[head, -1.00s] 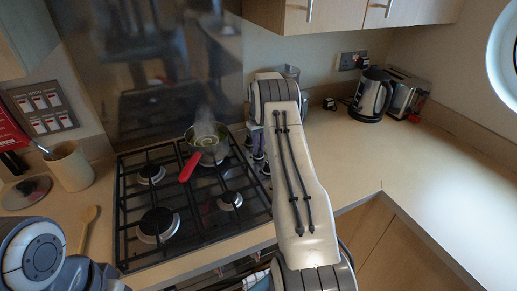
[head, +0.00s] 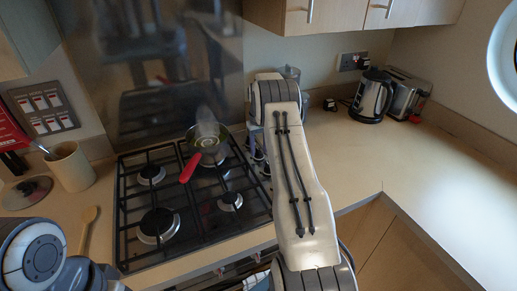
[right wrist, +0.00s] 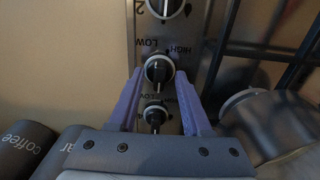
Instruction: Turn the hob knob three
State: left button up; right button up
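The gas hob (head: 187,205) is in the head view, with a knob strip along its right side, mostly behind my right arm. In the right wrist view three black knobs stand in a row on a metal strip: an upper one (right wrist: 164,6) beside a "2", a middle one (right wrist: 159,69) and a lower one (right wrist: 155,116). My right gripper (right wrist: 160,75) is open, its purple fingers on either side of the middle knob. A gap shows on both sides. The middle knob's number is hidden. My left gripper is out of view; only arm parts show at lower left.
A steaming pan (head: 207,143) with a red handle is on the back right burner. A "coffee" canister (right wrist: 24,147) is close to my right gripper. A kettle (head: 371,96) and toaster (head: 406,94) stand at the back right. The right worktop (head: 445,160) is clear.

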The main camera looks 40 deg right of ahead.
aim_at(259, 151)
jog(key=shift+r, duration=0.45)
notch_tip(259, 151, up, 10)
jog(key=b, duration=0.2)
jog(key=shift+f, duration=0.2)
